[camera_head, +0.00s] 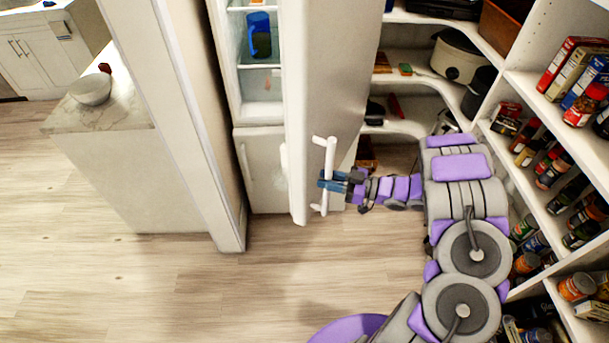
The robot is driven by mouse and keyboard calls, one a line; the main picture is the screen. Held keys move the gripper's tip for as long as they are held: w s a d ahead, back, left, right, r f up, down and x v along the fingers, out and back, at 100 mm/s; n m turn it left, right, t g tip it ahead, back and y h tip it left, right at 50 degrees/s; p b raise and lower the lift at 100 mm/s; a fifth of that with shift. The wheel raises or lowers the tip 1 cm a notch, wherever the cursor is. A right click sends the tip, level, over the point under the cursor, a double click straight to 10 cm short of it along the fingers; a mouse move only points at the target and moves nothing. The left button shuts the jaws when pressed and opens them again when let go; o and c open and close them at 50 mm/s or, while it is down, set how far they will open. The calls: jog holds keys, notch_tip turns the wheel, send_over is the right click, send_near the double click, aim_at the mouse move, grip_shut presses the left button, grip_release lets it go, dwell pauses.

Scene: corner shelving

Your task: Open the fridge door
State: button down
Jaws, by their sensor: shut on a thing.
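The white fridge (262,168) stands in the middle of the head view. Its door (342,75) is swung open toward the right, with its edge facing me. Shelves inside show, with a blue pitcher (260,36) on one of them. A white vertical bar handle (331,152) is on the door's right face. My gripper (328,181) comes from the right and is shut on the handle, below its middle. The fingertips are dark and blue and partly cover the bar.
Corner shelves (523,83) with jars, boxes and a slow cooker (458,57) stand close on the right, beside my arm. A white wall end (190,120) stands left of the fridge. A counter with a bowl (91,89) is farther left. The wooden floor (170,290) in front is clear.

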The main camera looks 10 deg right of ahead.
jog(key=w+d+b+v, duration=0.1)
jog(key=b+v, duration=0.1)
jog(key=v, duration=1)
jog(key=w+b+v, duration=0.1)
jog(key=w+v, duration=0.1)
jog(key=v, duration=1)
jog(key=shift+d+b, duration=0.35)
jog(key=shift+d, duration=0.35)
jog(key=shift+r, duration=0.1)
jog(key=c, duration=1.3)
grip_release()
jog(key=shift+c, duration=0.2)
jog(key=o, duration=0.3)
jog(key=shift+w, duration=0.1)
jog(key=shift+a, duration=0.1)
